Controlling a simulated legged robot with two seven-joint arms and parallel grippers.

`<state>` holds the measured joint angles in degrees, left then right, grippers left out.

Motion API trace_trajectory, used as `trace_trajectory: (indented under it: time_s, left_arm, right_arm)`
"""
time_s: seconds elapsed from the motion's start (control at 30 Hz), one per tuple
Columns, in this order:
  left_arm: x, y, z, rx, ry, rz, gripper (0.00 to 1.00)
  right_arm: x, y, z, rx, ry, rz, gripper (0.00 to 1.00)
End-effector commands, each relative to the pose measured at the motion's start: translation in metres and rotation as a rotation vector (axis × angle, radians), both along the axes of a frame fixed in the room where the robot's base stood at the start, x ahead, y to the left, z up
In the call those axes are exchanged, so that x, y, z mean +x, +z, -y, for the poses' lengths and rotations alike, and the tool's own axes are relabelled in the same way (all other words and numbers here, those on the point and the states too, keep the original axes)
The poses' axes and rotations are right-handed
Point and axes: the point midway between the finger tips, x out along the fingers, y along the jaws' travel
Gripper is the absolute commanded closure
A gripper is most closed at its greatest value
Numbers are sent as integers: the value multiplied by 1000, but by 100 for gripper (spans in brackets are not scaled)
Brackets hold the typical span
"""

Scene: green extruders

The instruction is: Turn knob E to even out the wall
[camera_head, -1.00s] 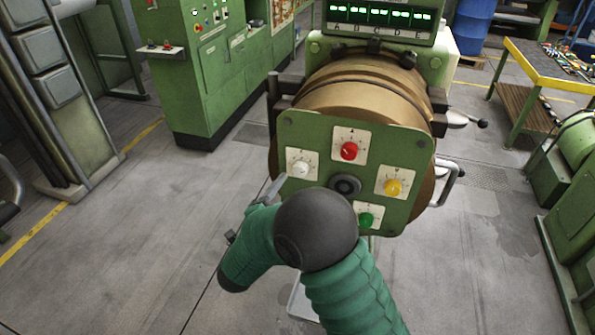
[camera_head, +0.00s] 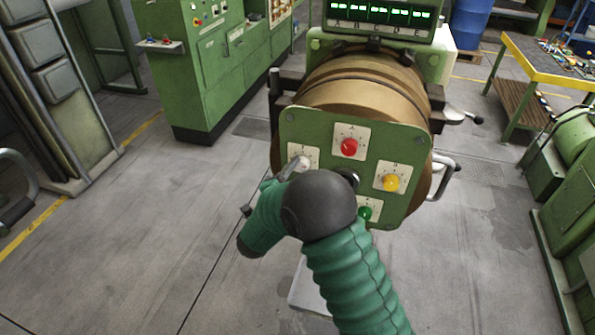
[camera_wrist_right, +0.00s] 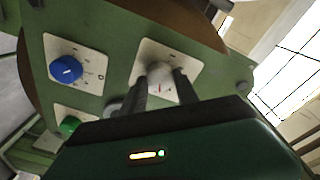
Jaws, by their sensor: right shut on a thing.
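The green knob panel (camera_head: 392,140) sits on the front of the bronze extruder head. A white knob on a pale plate is at the panel's left, partly covered by my right gripper (camera_head: 295,167). In the right wrist view the gripper's two dark fingers (camera_wrist_right: 161,90) are shut on the white knob (camera_wrist_right: 161,80), one on each side. The knob letters there are too small for me to read surely. The display (camera_head: 380,15) above shows green bars over letters A to E. My left gripper is not in view.
Other knobs are close by: red (camera_head: 349,146), yellow (camera_head: 391,183), green (camera_head: 365,213), and blue (camera_wrist_right: 66,70), which my arm hides in the head view. A bent metal handle (camera_head: 446,178) sticks out at the panel's right. Open floor lies to the left.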

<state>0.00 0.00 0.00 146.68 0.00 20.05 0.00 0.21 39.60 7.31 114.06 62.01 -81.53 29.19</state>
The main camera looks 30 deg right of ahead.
Motion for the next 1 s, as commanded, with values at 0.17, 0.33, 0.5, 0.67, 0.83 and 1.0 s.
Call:
trace_trajectory:
  time_s: [0.17,0.33,0.5,0.67,0.83,1.0]
  left_arm:
    - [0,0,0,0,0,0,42]
    - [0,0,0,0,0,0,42]
    - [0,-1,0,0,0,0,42]
    - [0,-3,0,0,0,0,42]
    - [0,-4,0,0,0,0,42]
    - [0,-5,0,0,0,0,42]
  right_arm:
    - [0,-3,-1,5,4,-6,100]
    - [0,-4,-1,3,5,-11,100]
    - [0,-5,-1,-18,4,-37,100]
    - [0,-6,-1,-67,3,-96,100]
    - [-1,-7,-1,-151,4,-195,100]
    - [-1,-7,-1,-252,5,-316,100]
